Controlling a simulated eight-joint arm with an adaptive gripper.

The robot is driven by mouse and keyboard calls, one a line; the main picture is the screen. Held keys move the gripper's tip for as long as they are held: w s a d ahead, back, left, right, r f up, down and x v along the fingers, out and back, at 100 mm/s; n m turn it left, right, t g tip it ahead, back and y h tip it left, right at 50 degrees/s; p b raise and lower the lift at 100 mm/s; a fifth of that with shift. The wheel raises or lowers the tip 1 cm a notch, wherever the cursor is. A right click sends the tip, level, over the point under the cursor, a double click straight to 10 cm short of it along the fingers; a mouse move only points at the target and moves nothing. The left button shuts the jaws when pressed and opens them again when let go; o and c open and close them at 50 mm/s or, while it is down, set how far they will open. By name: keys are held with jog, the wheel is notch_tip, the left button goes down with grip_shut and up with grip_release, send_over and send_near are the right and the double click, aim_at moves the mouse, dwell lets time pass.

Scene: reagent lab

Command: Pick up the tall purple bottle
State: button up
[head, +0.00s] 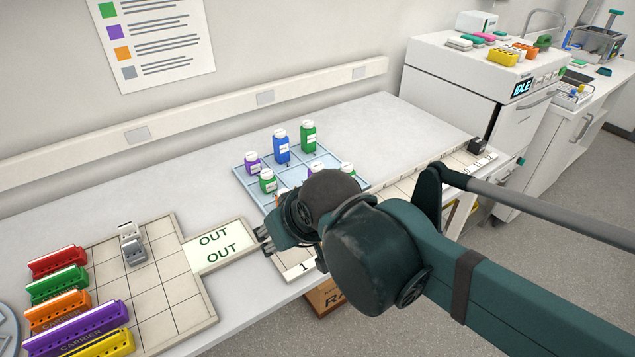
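A purple bottle (252,163) with a white cap stands at the left of a light blue gridded rack; it looks short beside the blue and green bottles behind it. A second purple bottle (315,169) stands farther right, mostly hidden behind my arm, so its height cannot be told. My gripper (264,240) is in front of the rack, near the OUT tray, pointing left. Its two fingertips show a little apart with nothing seen between them. It is apart from both purple bottles.
A tall blue bottle (281,147), a tall green bottle (308,137) and a short green bottle (267,182) stand close by in the rack (240,172). The OUT tray (249,224) and coloured carriers (62,288) lie left. The bench behind the rack is clear.

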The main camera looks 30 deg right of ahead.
jog(key=shift+o, duration=0.5)
jog(key=shift+w+r, duration=0.1)
jog(key=shift+w+d+r, duration=0.15)
jog(key=w+d+r+m+p, duration=0.3)
jog(key=w+d+r+p, duration=0.25)
jog(key=w+d, duration=0.2)
jog(key=r+m+h+p, duration=0.1)
jog(key=r+m+p, duration=0.1)
jog(key=p, duration=0.5)
send_over(322, 172)
jog(key=w+a, duration=0.2)
jog(key=w, duration=0.1)
jog(key=shift+d+f+t, duration=0.2)
jog(key=shift+t, duration=0.2)
jog(key=shift+d+f+g+p, duration=0.3)
jog(key=shift+d+p, duration=0.25)
jog(key=shift+p, duration=0.1)
jog(key=shift+s+d+f+n+p, duration=0.1)
jog(key=shift+s+f+n+p, duration=0.15)
jog(key=shift+n+p, duration=0.25)
jog(key=s+f+n+g+p, duration=0.2)
jog(key=n+p, duration=0.1)
jog(key=shift+s+d+y, duration=0.15)
jog(key=shift+s+y, duration=0.15)
jog(key=shift+y, duration=0.1)
jog(key=shift+s+f+n+g+p, duration=0.5)
jog(key=shift+p, duration=0.05)
jog(key=shift+f, duration=0.15)
